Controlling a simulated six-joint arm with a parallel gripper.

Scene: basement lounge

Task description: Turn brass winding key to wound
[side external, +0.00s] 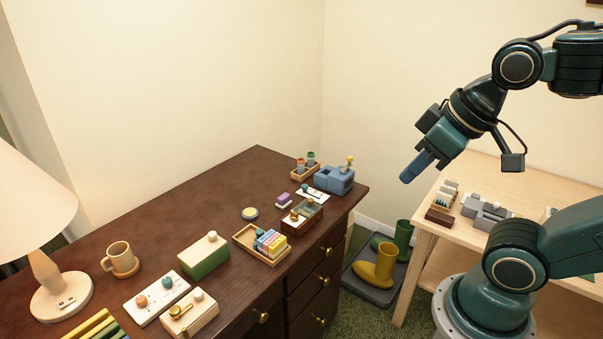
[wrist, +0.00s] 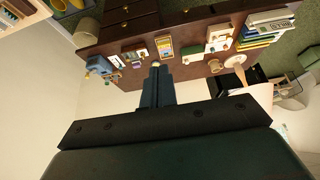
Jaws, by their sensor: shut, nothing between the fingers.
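A cream box (side external: 190,314) stands at the front left of the dark dresser. A brass fitting with a round end and a short arm (side external: 179,312) sits on it and may be the winding key; its markings are too small to read. A blue block (side external: 333,181) with a brass knob (side external: 349,161) stands at the dresser's far right corner. My gripper (side external: 406,177) is shut and empty, high in the air right of the dresser, far from both. In the wrist view, its blue fingers (wrist: 156,88) are together.
The dark dresser (side external: 150,212) also holds a lamp (side external: 32,195), mug (side external: 119,255), green box (side external: 203,256), white knob panel (side external: 155,297) and wooden trays (side external: 247,240). A pale table (side external: 428,222) with small items stands at right. Boots (side external: 378,268) stand on a floor tray between them.

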